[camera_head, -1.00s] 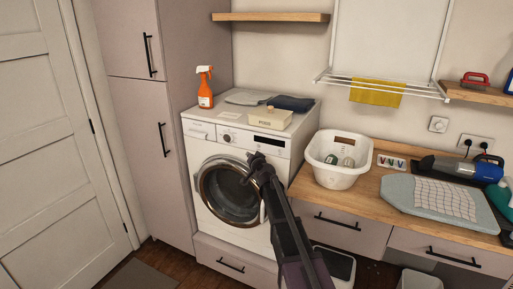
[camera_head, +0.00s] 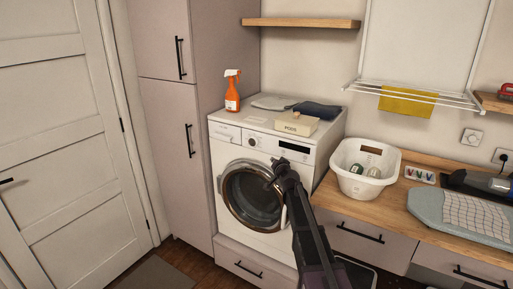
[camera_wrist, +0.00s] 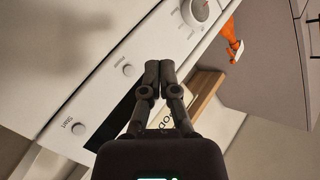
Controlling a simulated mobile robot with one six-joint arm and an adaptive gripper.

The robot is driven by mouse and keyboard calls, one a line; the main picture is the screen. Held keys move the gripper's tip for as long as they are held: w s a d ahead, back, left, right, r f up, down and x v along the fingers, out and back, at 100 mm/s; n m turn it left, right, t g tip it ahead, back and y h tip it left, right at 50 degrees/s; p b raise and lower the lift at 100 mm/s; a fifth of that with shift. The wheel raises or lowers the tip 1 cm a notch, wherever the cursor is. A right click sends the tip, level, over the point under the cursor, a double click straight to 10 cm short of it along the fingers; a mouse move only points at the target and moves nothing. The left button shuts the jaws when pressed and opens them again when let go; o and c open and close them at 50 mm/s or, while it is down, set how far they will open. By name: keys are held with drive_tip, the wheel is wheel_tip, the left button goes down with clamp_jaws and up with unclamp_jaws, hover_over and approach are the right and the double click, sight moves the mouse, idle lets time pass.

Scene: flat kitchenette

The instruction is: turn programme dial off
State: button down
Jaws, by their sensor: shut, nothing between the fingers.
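The programme dial (camera_head: 252,141) is a round knob on the white control panel of the washing machine (camera_head: 226,160). In the wrist view the dial (camera_wrist: 197,12) is at the top edge, partly cut off, with a small red mark on it. My gripper (camera_head: 273,172) is in front of the machine, below and right of the dial in the head view. In the wrist view my gripper (camera_wrist: 160,68) has its dark fingers together and empty, apart from the dial. Whether the fingertips touch the panel cannot be told.
Buttons, including one marked START (camera_wrist: 79,129), and a dark display sit along the panel. An orange spray bottle (camera_head: 232,92), a pods box (camera_head: 297,124) and folded cloths stand on top of the machine. A white basket (camera_head: 352,183) is on the counter to the right.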

drive_tip(key=s+a+f+n+g, duration=0.1)
drive_tip(key=s+f+n+g, duration=0.2)
drive_tip(key=s, duration=0.4)
drive_tip(key=s+a+f+g+y, duration=0.1)
drive_tip(key=s+a+f+g, duration=0.2)
drive_tip(key=s, duration=0.4)
drive_tip(key=s+f+n+g, duration=0.2)
drive_tip(key=s+f+g, duration=0.1)
drive_tip(key=s+f, duration=0.3)
drive_tip(key=s+d+f+g+h, duration=0.1)
drive_tip(key=s+d+f+g, duration=0.1)
drive_tip(key=s, duration=0.9)
drive_tip(key=s+d+f+g+h, duration=0.1)
drive_tip(key=s+g, duration=0.4)
drive_tip(key=s, duration=0.6)
drive_tip(key=d+h, duration=0.1)
drive_tip(key=d, duration=0.1)
drive_tip(key=shift+s+d+f+h, duration=0.3)
drive_tip(key=shift+s+d+f, duration=0.05)
drive_tip(key=shift+f, duration=0.05)
